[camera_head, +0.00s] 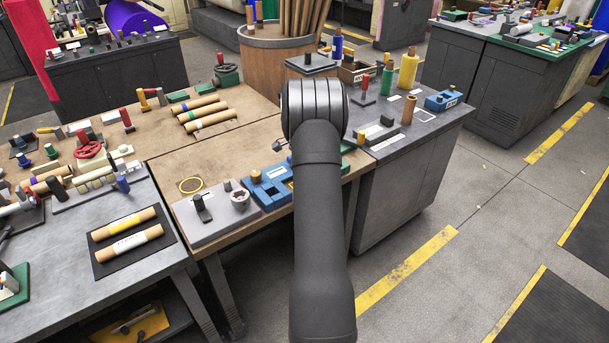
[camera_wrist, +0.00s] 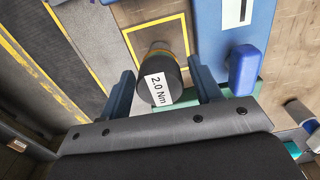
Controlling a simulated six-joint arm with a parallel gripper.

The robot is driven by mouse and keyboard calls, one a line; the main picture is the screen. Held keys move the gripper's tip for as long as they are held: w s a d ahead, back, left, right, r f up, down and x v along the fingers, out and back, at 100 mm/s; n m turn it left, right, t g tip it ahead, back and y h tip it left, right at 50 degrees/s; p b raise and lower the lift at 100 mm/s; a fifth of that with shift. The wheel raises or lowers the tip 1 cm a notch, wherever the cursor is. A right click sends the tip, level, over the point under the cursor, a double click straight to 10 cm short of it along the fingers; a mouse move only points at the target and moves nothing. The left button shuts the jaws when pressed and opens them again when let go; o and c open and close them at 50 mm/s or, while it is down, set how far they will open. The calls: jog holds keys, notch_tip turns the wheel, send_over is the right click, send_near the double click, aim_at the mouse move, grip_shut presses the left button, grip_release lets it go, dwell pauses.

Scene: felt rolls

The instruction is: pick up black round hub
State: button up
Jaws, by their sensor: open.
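A dark, round, knob-like piece (camera_wrist: 147,92) shows in the wrist view, with a white label reading "2.0 Nm" on its face. It looks like the black round hub. It stands between the two blue fingers of my gripper (camera_wrist: 164,92), which are apart. I see a gap on the right side; the left finger is close to it, and I cannot tell whether they touch. In the head view my arm hides the gripper's jaws and this piece.
In the wrist view a yellow outline (camera_wrist: 186,42) lies around the piece, and a blue block (camera_wrist: 243,70) stands to the right. In the head view, a blue tray (camera_head: 268,196) and a grey plate (camera_head: 215,215) lie left of my arm. A grey cabinet (camera_head: 410,175) stands right.

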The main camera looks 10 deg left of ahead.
jog(key=c, duration=1)
jog(key=shift+r, duration=0.25)
jog(key=shift+r, duration=0.75)
jog(key=shift+r, duration=0.1)
jog(key=shift+r, duration=2.45)
